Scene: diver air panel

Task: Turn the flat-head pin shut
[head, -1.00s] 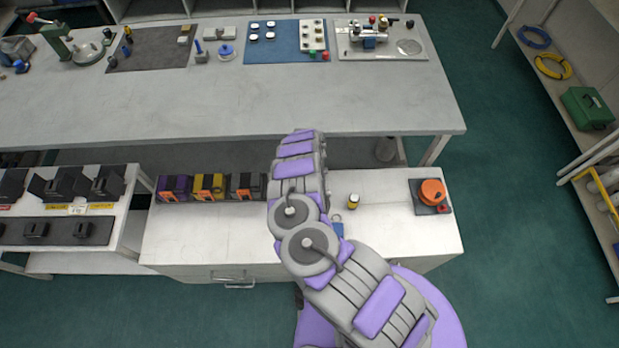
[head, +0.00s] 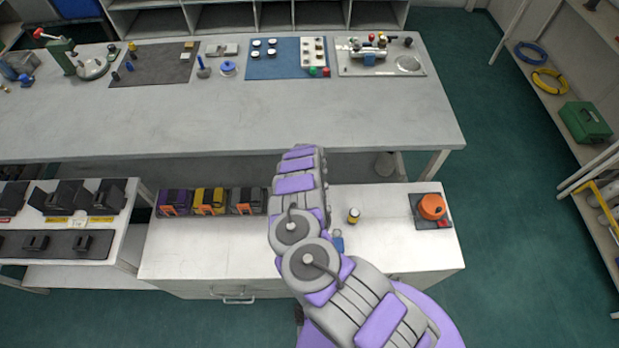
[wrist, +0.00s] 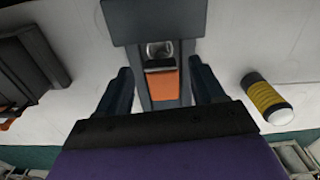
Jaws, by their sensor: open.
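My gripper (wrist: 160,92) shows at close range in the wrist view, its two dark fingers apart with nothing clamped between them. Beyond and between the fingers is a dark grey fixture (wrist: 153,22) with an orange piece (wrist: 164,86) on it. A small round metallic part (wrist: 160,50) sits in a recess above the orange piece. It may be the flat-head pin, but its head shape and turn are too small to tell. In the head view my arm hides this fixture and the gripper's fingertips. I cannot tell whether the fingers touch the fixture.
A yellow-and-black bottle (wrist: 267,98) lies right of the fixture in the wrist view; it also shows on the low cabinet (head: 353,216). Purple, yellow and grey boxes (head: 209,201) stand left. An orange round knob (head: 432,206) is at right. A long workbench (head: 240,115) stands behind.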

